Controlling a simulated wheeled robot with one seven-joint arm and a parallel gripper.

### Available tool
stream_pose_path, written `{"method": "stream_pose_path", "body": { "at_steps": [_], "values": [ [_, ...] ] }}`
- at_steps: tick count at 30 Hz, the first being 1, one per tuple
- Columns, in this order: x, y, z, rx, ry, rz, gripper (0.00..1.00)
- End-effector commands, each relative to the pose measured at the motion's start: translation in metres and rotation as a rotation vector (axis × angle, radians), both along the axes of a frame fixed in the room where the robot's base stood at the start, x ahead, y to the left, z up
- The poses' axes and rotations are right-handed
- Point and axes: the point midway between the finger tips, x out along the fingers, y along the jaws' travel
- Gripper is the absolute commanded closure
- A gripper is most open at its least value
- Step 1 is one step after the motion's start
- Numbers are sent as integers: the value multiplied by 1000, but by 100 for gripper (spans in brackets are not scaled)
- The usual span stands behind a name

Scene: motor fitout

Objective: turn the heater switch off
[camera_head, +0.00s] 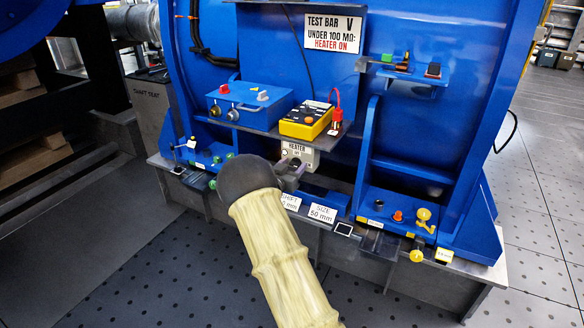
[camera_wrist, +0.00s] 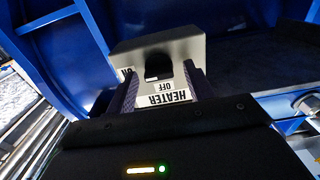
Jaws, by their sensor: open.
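The heater switch box (camera_head: 300,152) is a small grey housing under the shelf edge in the head view, with a white HEATER label. In the wrist view, my gripper's fingers (camera_wrist: 160,86) are open, one on each side of the HEATER label and dark part. Contact cannot be told.
Above the box, a shelf holds a yellow meter (camera_head: 306,121) and a red-topped probe (camera_head: 336,118). A blue control box (camera_head: 249,106) stands to the left. A sign (camera_head: 334,33) reads "UNDER 100 MΩ: HEATER ON". Small parts and size labels (camera_head: 321,213) line the lower ledge.

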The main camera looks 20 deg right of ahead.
Motion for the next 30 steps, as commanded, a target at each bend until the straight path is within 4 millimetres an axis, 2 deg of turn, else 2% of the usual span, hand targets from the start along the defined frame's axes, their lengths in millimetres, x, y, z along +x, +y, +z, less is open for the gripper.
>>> {"method": "stream_pose_path", "body": {
  "at_steps": [2,9,20,30],
  "values": [
    [0,0,0,0,0,0,47],
    [0,0,0,0,0,0,92],
    [0,1,2,-20,26,0,92],
    [0,2,5,-127,164,1,92]
  ]
}}
